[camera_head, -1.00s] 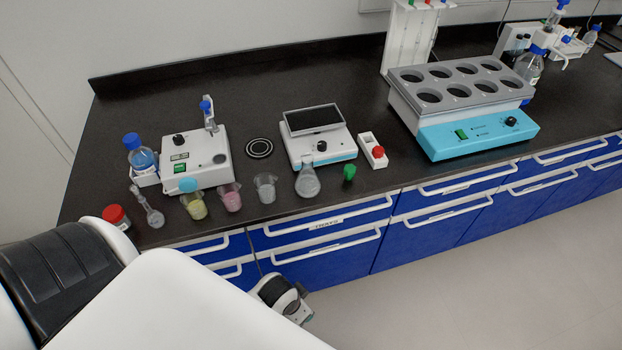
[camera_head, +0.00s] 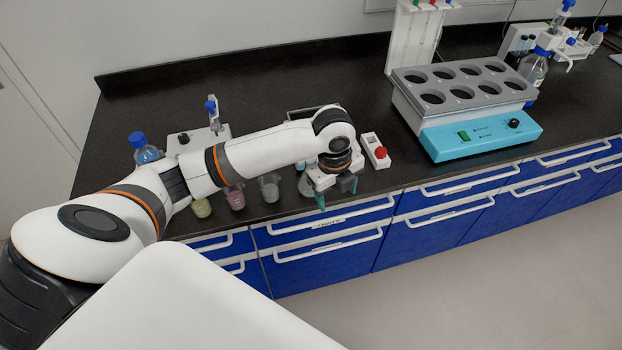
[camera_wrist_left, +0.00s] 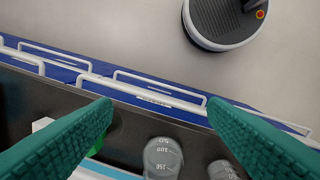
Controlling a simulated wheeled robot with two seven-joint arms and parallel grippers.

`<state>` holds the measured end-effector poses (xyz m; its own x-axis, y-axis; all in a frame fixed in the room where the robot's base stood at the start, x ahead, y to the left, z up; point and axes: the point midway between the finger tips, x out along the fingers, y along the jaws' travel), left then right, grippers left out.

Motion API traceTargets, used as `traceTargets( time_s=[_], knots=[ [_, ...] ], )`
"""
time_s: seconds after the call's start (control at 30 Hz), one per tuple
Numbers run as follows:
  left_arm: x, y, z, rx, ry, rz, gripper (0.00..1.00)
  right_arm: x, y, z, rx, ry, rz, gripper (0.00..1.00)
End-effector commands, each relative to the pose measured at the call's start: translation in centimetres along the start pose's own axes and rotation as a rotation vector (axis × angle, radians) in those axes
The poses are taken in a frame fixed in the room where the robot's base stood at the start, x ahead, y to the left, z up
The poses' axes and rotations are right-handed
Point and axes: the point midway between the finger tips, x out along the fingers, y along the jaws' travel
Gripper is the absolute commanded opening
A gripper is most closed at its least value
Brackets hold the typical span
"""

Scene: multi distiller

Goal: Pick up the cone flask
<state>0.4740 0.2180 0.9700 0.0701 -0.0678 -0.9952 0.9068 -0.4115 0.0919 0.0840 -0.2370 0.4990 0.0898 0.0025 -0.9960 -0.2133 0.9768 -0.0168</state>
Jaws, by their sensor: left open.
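The cone flask (camera_head: 305,185) is clear glass and stands on the black bench near its front edge. In the head view my left forearm and gripper cover much of it. My left gripper (camera_head: 336,194) is open, just to the right of the flask, its teal fingers pointing down. In the left wrist view the open fingers (camera_wrist_left: 160,112) spread over the bench edge. A grey graduated vessel, apparently the flask (camera_wrist_left: 162,158), shows at the bottom between them, not gripped. My right gripper is not in view.
Beakers with grey (camera_head: 269,187), pink (camera_head: 235,197) and yellow (camera_head: 201,208) contents stand left of the flask. A small white device with a red knob (camera_head: 380,152) stands to the right. The blue water bath (camera_head: 480,136) is further right. Blue drawers (camera_head: 330,234) lie below the edge.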

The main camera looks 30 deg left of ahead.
Motion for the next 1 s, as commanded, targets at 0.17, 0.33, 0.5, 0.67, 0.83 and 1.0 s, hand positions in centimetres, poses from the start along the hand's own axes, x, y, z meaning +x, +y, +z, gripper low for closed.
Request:
traceTargets(
  time_s=[0.17,0.33,0.5,0.67,0.83,1.0],
  knots=[
    [-5.5,1.2,-7.7,0.178,0.038,-0.073,0.68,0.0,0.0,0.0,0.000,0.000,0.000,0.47],
    [-8.4,1.1,-10.8,0.249,0.024,-0.097,0.68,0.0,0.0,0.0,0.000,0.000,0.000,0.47],
    [-7.3,0.9,-11.3,0.263,0.017,-0.103,0.68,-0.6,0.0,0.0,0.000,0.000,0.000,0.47],
    [-4.4,0.6,-11.3,0.263,0.017,-0.102,0.68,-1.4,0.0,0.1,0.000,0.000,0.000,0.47],
    [-2.4,0.5,-11.4,0.263,0.019,-0.099,0.68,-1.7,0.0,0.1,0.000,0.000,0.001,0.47],
    [-1.2,0.5,-11.5,0.262,0.018,-0.100,0.68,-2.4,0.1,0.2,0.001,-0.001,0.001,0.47]
  ],
)
